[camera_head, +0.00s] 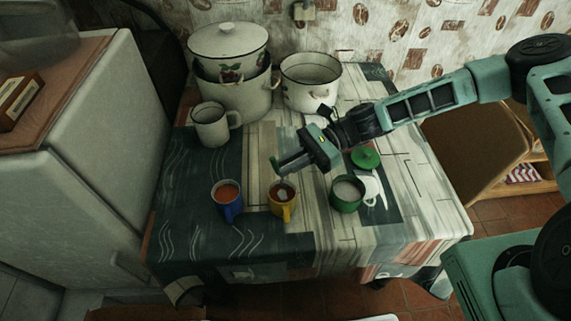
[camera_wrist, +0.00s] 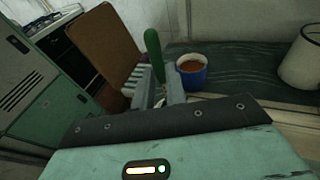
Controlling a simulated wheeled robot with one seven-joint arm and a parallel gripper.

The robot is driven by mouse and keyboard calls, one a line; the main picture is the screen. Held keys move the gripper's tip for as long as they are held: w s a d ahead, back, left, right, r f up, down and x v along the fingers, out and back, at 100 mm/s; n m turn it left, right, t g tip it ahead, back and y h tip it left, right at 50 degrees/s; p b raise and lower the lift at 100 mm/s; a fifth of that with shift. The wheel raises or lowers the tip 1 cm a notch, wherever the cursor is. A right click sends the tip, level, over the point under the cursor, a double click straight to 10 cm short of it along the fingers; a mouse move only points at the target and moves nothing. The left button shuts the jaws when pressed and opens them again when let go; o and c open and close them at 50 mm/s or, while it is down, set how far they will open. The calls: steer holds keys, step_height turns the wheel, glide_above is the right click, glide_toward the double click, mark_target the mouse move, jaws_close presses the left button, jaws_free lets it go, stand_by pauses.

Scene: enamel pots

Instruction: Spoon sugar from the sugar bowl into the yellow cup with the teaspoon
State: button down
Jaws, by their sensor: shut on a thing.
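My gripper (camera_head: 283,166) is shut on the teaspoon, whose green handle (camera_head: 273,160) sticks up past the fingers. The handle also stands upright between the fingertips in the wrist view (camera_wrist: 153,52). The spoon's lower end is at the mouth of the yellow cup (camera_head: 283,206), where a pale patch shows; I cannot tell whether it is sugar on the spoon. The cup holds a reddish-brown drink. The green sugar bowl (camera_head: 346,199) stands open to the right, with white sugar inside. Its green lid (camera_head: 366,158) lies on the table behind it. The yellow cup is hidden in the wrist view.
A blue cup (camera_head: 228,206) of reddish drink stands just left of the yellow cup; it shows in the wrist view (camera_wrist: 191,76). A white mug (camera_head: 211,127), a stacked lidded pot (camera_head: 228,45) and another pot (camera_head: 311,88) stand behind. The table's front is clear.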

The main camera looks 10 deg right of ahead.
step_height(320, 180, up, 4)
steer(key=p, duration=0.3)
steer(key=shift+p, duration=0.3)
stand_by(0.4)
